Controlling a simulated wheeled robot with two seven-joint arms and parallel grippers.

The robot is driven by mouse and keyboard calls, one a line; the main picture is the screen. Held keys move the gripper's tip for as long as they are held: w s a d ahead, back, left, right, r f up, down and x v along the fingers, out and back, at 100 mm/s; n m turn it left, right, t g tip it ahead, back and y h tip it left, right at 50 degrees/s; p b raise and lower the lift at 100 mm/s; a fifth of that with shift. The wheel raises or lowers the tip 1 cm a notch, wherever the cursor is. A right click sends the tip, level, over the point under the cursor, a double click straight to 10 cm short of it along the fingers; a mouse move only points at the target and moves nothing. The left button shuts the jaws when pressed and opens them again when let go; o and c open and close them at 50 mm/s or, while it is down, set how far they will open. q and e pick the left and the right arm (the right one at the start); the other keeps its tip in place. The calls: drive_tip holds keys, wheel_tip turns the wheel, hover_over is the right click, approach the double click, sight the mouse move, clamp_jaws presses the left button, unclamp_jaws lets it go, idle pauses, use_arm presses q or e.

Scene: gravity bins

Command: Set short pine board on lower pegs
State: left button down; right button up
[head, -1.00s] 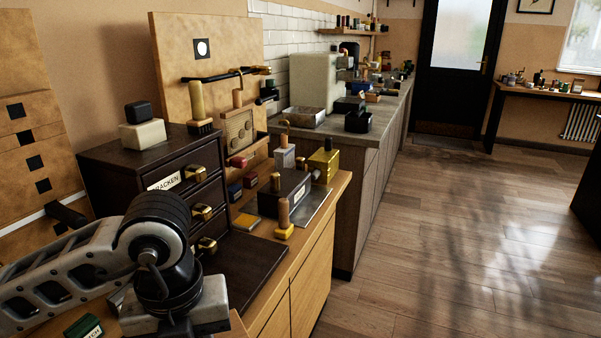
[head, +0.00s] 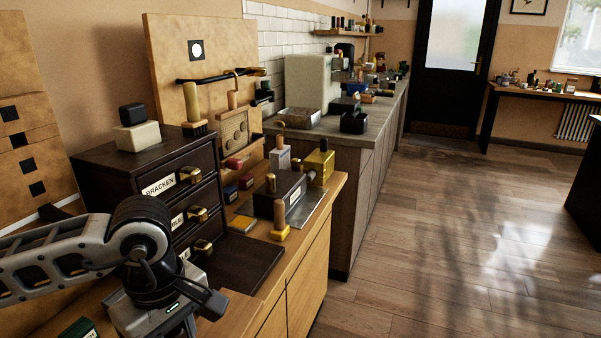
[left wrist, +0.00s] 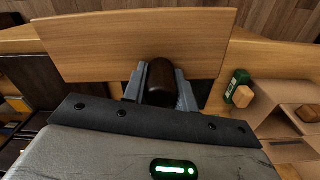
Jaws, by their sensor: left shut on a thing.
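A flat light-wood board (left wrist: 100,45) with a dark brown knob (left wrist: 160,80) lies across the top of the left wrist view. My left gripper (left wrist: 160,92) has its two grey fingers closed around that knob. In the head view the left gripper (head: 190,322) is low at the left, in front of the dark drawer cabinet, and part of the board (head: 236,312) shows beside it. The lower pegs cannot be made out in either view. My right gripper is out of view.
The dark drawer cabinet (head: 150,160) with brass pulls stands on the wooden bench (head: 305,235). A small green box (head: 78,328) is left of the gripper. Light panels with black squares (head: 37,188) stand at far left. Floor at right is clear.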

use_arm(q)
drive_tip(key=m, duration=0.4)
drive_tip(key=a+m, duration=0.1)
drive_tip(key=m, duration=0.2)
drive_tip(key=shift+w+f, duration=0.2)
drive_tip(key=shift+w, duration=0.2)
drive_tip(key=m, duration=0.4)
drive_tip(key=shift+w+a+f, duration=0.15)
drive_tip(key=shift+w+a, duration=0.05)
drive_tip(key=shift+a, duration=0.1)
